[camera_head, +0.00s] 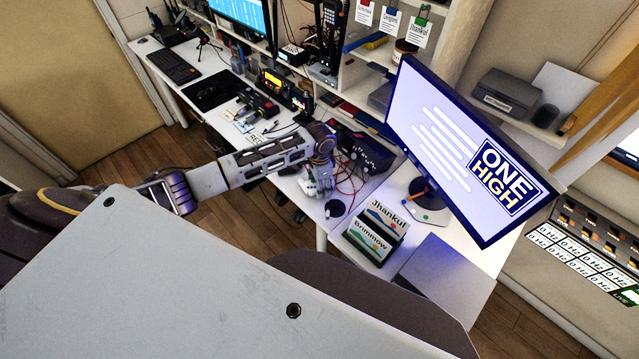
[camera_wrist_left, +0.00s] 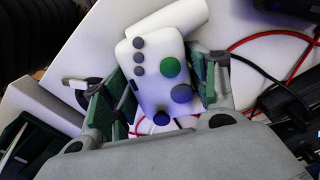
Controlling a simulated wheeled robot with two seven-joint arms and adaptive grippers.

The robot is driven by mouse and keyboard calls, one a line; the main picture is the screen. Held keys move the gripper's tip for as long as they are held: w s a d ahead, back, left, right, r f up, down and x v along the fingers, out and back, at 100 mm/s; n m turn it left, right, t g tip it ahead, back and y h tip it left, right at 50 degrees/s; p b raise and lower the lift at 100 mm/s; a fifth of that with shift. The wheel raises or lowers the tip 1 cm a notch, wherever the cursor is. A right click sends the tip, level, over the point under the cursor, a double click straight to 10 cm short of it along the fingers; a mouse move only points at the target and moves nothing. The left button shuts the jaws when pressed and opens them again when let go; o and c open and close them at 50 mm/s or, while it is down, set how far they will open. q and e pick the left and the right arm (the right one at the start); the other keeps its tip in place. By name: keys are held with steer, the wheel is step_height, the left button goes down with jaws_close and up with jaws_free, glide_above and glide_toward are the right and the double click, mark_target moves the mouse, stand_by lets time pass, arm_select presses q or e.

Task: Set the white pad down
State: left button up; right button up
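The white pad (camera_wrist_left: 152,75) is a rounded white controller with a green button and several dark grey and blue ones. In the left wrist view it lies between the green-lined fingers of my left gripper (camera_wrist_left: 160,88), which are closed about its sides. In the head view my left gripper (camera_head: 318,178) points down over the front part of the white desk (camera_head: 285,187), beside red cables. The pad is small there and partly hidden by the gripper; I cannot tell whether it touches the desk. My right gripper is in neither view.
A black box with red cables (camera_head: 362,152) stands just right of the gripper. Name cards (camera_head: 376,232), a large monitor (camera_head: 465,150) and a grey laptop-like slab (camera_head: 447,280) are further right. A keyboard (camera_head: 174,66) and dark mat (camera_head: 213,90) lie at the far left.

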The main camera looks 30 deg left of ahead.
arm_select(q)
steer(key=shift+o, duration=1)
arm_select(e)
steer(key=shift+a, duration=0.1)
arm_select(q)
steer(key=shift+r, duration=0.1)
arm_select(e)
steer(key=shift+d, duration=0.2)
arm_select(q)
steer(key=shift+r, duration=0.45)
step_height(320, 180, up, 6)
steer(key=shift+f, duration=0.2)
step_height(320, 180, up, 6)
steer(key=shift+f, duration=0.2)
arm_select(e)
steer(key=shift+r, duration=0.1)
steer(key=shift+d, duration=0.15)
